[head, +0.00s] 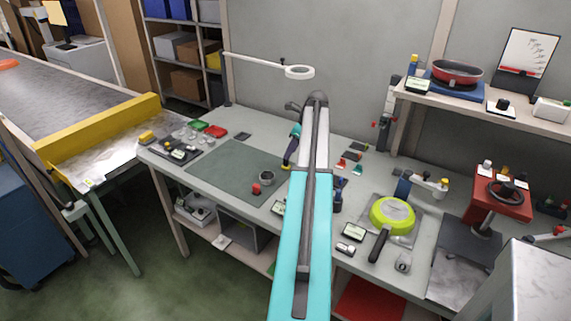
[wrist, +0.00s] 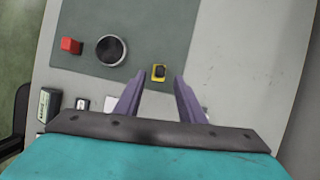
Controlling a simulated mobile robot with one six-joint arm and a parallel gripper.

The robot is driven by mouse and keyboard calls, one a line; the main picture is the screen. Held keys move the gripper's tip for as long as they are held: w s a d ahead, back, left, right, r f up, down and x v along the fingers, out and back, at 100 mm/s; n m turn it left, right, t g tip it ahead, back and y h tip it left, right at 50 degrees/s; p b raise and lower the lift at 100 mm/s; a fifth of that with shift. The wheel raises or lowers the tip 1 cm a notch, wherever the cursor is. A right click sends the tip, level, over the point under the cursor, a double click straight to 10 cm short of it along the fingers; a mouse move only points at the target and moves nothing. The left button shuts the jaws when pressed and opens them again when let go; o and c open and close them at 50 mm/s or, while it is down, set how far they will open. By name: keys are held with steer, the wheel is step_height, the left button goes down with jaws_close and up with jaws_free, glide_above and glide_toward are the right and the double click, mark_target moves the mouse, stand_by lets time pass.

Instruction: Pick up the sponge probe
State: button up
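The thing I take for the sponge probe is a small yellow block with a dark top (wrist: 159,72), near the edge of the green-grey mat. In the wrist view it shows between and just beyond my fingertips. In the head view a small yellow spot (head: 285,167) at the mat's right edge seems to be it, mostly hidden by my gripper. My gripper (wrist: 159,84) is open, with its two purple fingers apart on either side of the yellow block. Nothing is held. Whether the fingers touch it I cannot tell. My arm hides part of the bench in the head view.
A round grey cup (wrist: 111,50) and a red block (wrist: 70,45) stand on the mat (wrist: 150,25), left of the yellow block. A small display box (wrist: 49,104) stands at lower left. Bare bench (wrist: 245,60) lies to the right. A green-rimmed pan (head: 392,215) sits farther right.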

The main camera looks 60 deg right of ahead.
mark_target(286, 162)
steer(key=shift+f, duration=0.15)
steer(key=shift+w+f+p, duration=0.5)
steer(key=shift+w+f, duration=0.05)
steer(key=shift+f, duration=0.1)
steer(key=shift+p+x, duration=0.45)
steer(key=shift+x, duration=1.3)
steer(key=shift+a, duration=0.1)
jaws_close()
